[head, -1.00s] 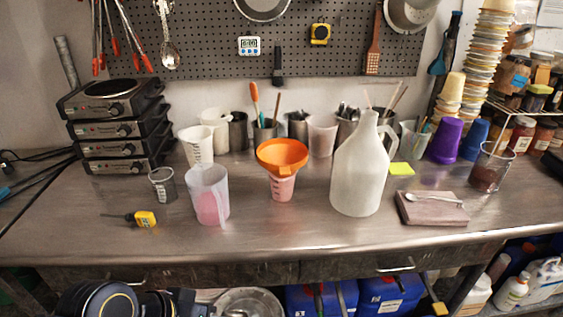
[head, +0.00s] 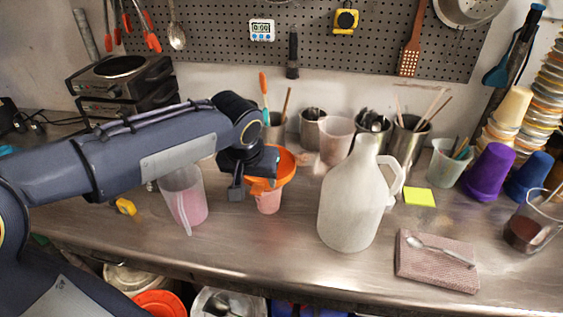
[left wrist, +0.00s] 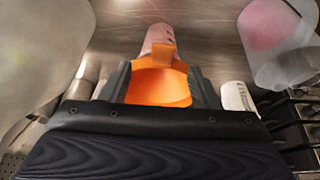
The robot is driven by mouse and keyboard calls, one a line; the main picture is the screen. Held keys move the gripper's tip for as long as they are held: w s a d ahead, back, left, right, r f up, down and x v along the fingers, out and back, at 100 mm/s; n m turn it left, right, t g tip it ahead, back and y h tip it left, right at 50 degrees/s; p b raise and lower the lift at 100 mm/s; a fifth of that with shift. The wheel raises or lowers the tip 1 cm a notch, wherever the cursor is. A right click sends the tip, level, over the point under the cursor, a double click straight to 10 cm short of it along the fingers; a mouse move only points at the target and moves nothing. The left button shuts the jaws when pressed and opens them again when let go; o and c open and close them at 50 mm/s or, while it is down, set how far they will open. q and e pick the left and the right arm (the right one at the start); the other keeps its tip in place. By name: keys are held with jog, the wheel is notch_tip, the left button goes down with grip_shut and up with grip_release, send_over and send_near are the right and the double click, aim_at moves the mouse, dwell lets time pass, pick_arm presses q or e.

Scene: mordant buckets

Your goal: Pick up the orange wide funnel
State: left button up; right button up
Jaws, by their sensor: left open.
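The orange wide funnel (head: 285,166) sits in the mouth of a small pink-tinted measuring cup (head: 268,202) on the steel bench. My left gripper (head: 250,188) is at the funnel's left and near side and hides part of its bowl. In the left wrist view the funnel (left wrist: 158,86) shows between the two fingers of my left gripper (left wrist: 162,85), with the cup (left wrist: 158,42) beyond it. The fingers are apart, one on each side of the funnel; I cannot tell whether they touch it. My right gripper is not in view.
A tall translucent beaker (head: 184,195) with pink liquid stands close at the left. A big white jug (head: 350,208) stands at the right. Metal canisters (head: 313,128) and beakers line the back.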

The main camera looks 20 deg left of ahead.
aim_at(258, 186)
pick_arm(q)
jog(key=shift+w+a+f, duration=0.1)
jog(key=shift+w+f, duration=0.05)
jog(key=shift+f, duration=0.25)
jog(key=x, duration=0.6)
jog(key=shift+w+a+f+p, duration=0.1)
jog(key=shift+w+f+p, duration=0.1)
jog(key=shift+f+p, duration=0.15)
jog(key=shift+r, duration=0.1)
jog(key=c, duration=1.2)
notch_tip(258, 186, up, 10)
jog(key=shift+r, duration=0.15)
